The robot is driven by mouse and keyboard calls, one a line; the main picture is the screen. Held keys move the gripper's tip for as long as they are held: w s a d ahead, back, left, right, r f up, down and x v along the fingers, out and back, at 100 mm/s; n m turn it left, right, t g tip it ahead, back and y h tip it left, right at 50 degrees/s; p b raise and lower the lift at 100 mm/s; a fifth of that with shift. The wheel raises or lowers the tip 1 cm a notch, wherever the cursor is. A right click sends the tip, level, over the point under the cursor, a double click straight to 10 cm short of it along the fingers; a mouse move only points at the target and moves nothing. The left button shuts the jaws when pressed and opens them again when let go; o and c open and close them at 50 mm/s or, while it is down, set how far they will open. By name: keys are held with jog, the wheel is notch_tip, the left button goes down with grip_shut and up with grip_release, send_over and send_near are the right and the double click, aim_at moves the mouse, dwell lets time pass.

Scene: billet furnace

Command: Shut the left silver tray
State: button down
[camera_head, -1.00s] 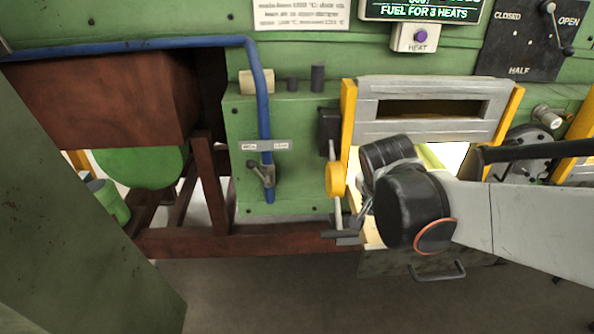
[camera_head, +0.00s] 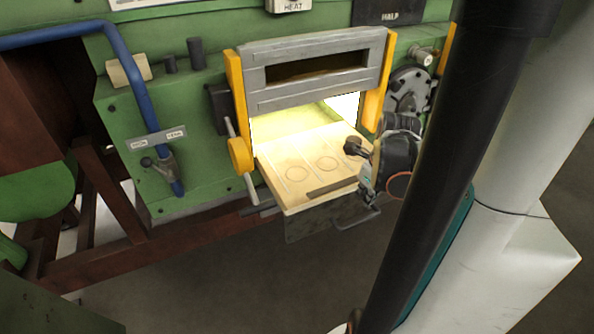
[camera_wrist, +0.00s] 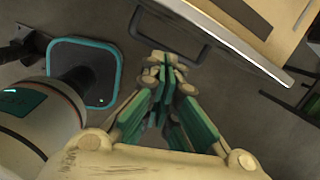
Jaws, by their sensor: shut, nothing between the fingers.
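The left silver tray (camera_head: 320,222) shows in the head view as a grey front with a dark bar handle (camera_head: 357,221). It stands out from the furnace, below a pale slab (camera_head: 292,196) marked with circles. In the wrist view the bar handle (camera_wrist: 206,42) and the slab's edge (camera_wrist: 270,22) are at the top. My gripper (camera_wrist: 163,72) is shut and empty, with its fingertips just below the handle in that picture. I cannot tell whether they touch it. In the head view, my wrist is at the slab's right front corner and the fingertips are not clear.
The silver furnace door (camera_head: 315,70) is raised between yellow side posts (camera_head: 236,100) above a glowing opening. A round grey fitting (camera_head: 408,92) is to its right. A blue lever (camera_head: 140,88) and brown frame (camera_head: 110,190) are to the left. The floor (camera_head: 220,285) in front is clear.

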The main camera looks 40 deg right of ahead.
aim_at(358, 221)
jog(key=f+m+b, duration=0.1)
jog(key=f, duration=0.2)
jog(key=d+f+m+b, duration=0.1)
jog(key=f+b, duration=0.1)
jog(key=f, duration=0.2)
jog(key=d+f+b, duration=0.1)
jog(key=f+b, duration=0.1)
jog(key=f, duration=0.2)
jog(key=shift+s+f+m+y, duration=0.2)
jog(key=shift+m+y, duration=0.1)
jog(key=shift+m, duration=0.1)
jog(key=shift+w+d+r, duration=0.15)
jog(key=shift+w, duration=0.5)
jog(key=shift+w+d+r, duration=0.1)
jog(key=shift+w, duration=0.5)
jog(key=shift+w+d+r+b, duration=0.15)
jog(key=shift+w+b, duration=0.15)
jog(key=shift+w, duration=0.4)
